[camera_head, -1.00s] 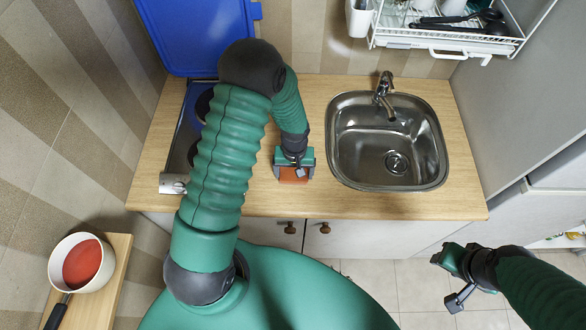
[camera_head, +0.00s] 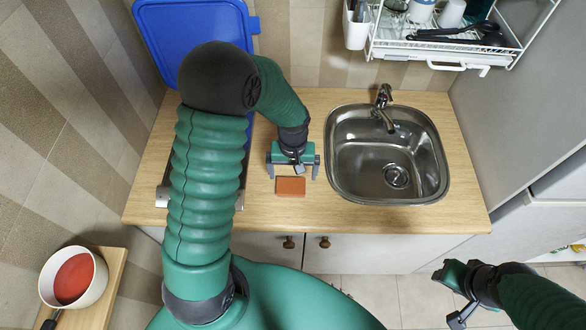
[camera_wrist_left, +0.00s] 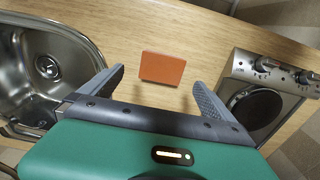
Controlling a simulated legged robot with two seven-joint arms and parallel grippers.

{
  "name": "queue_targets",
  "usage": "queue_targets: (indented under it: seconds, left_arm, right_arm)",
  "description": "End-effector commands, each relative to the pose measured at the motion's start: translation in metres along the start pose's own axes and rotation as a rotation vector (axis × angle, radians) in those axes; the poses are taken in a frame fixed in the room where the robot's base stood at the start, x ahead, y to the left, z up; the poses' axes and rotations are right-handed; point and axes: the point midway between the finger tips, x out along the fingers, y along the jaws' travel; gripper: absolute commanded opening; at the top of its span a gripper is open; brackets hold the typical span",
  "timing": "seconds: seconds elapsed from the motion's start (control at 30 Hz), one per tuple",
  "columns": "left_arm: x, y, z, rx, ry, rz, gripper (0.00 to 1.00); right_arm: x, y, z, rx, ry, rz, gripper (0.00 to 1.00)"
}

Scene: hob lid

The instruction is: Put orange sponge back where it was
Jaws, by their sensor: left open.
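The orange sponge (camera_head: 291,186) lies on the wooden countertop between the hob and the sink, near the front edge. It also shows in the left wrist view (camera_wrist_left: 162,68), ahead of and between the spread fingers. My left gripper (camera_head: 293,174) is open, just behind the sponge and apart from it. The left gripper's fingers also show in the left wrist view (camera_wrist_left: 158,88), with nothing between them but a view of the sponge and counter. My right gripper (camera_head: 450,293) hangs off at the lower right, away from the counter; its finger opening is not clear.
The steel sink (camera_head: 388,155) is right of the sponge. The hob (camera_wrist_left: 262,100) is on the other side, with its blue lid (camera_head: 195,40) raised. A dish rack (camera_head: 445,35) hangs above. A pot (camera_head: 75,278) stands on a wooden board at lower left. Counter around the sponge is clear.

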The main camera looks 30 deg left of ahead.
Motion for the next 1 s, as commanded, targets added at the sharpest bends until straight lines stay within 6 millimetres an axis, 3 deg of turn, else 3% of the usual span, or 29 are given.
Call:
queue_targets:
  seconds: [0.17,0.27,0.4,0.53,0.63,0.87,1.0]
  left_arm:
    - [-0.030,-0.001,-0.002,-0.001,0.001,0.001,1.00]
    - [-0.042,0.003,0.008,0.046,0.016,0.004,1.00]
    - [-0.069,0.014,0.059,0.297,0.116,0.034,1.00]
    - [-0.081,0.016,0.101,0.494,0.201,0.060,1.00]
    - [-0.082,0.016,0.111,0.549,0.224,0.067,1.00]
    - [-0.079,0.015,0.109,0.549,0.222,0.067,1.00]
    - [-0.043,0.014,0.109,0.547,0.221,0.067,1.00]
  right_arm:
    - [0.006,0.000,0.001,0.000,0.000,0.000,0.38]
    - [0.006,0.000,0.001,0.000,0.000,0.000,0.38]
    - [0.006,0.000,0.001,-0.001,0.000,0.000,0.38]
    - [0.006,0.000,0.001,0.000,0.000,0.000,0.38]
    - [0.006,0.000,0.001,0.000,0.000,0.000,0.38]
    - [0.008,0.000,0.002,0.000,0.000,0.000,0.38]
    - [0.043,0.000,0.010,0.000,0.001,0.000,0.38]
